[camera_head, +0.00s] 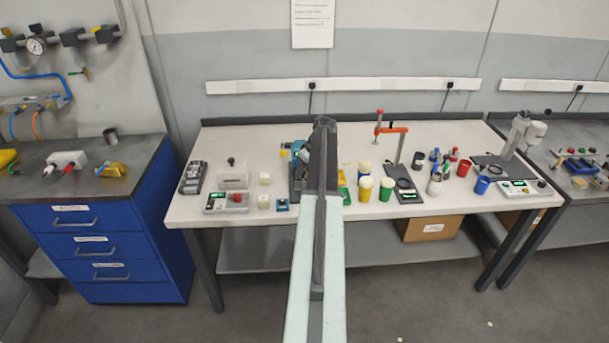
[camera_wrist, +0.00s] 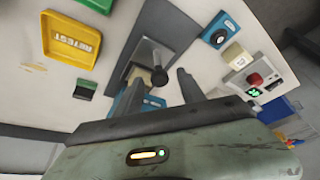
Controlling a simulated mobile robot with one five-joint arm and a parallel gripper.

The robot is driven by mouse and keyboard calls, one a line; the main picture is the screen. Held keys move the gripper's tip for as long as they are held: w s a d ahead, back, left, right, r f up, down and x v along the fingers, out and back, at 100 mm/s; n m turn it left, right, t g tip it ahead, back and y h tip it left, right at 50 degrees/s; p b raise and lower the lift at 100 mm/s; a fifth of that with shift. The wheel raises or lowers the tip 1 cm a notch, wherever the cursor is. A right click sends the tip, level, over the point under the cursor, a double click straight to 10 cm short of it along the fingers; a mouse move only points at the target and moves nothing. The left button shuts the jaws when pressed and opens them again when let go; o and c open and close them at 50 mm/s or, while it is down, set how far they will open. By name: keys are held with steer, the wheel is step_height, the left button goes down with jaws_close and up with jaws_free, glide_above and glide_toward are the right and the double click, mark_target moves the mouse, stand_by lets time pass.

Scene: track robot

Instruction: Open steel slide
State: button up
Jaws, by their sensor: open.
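A grey steel fixture (camera_wrist: 176,24) with a dark bar handle (camera_wrist: 150,52) shows in the wrist view, just beyond my fingers. I take it to be the steel slide. A small tan block and blue parts sit below the handle, partly hidden by my fingers. My gripper (camera_wrist: 157,84) is open, with one finger to each side of the handle's near end. I cannot tell whether either finger touches it. In the head view my arm hides most of the fixture; blue and grey parts (camera_head: 298,172) show at its left.
In the wrist view, a yellow RETEST tray (camera_wrist: 75,38) and a green tray lie left, and a blue device (camera_wrist: 220,30) and a red-button box (camera_wrist: 258,80) lie right. In the head view, cups (camera_head: 365,188) and a red-armed stand (camera_head: 390,130) crowd the white bench (camera_head: 330,218).

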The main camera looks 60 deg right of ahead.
steer(key=shift+r, duration=0.1)
jaws_close()
stand_by(1.2)
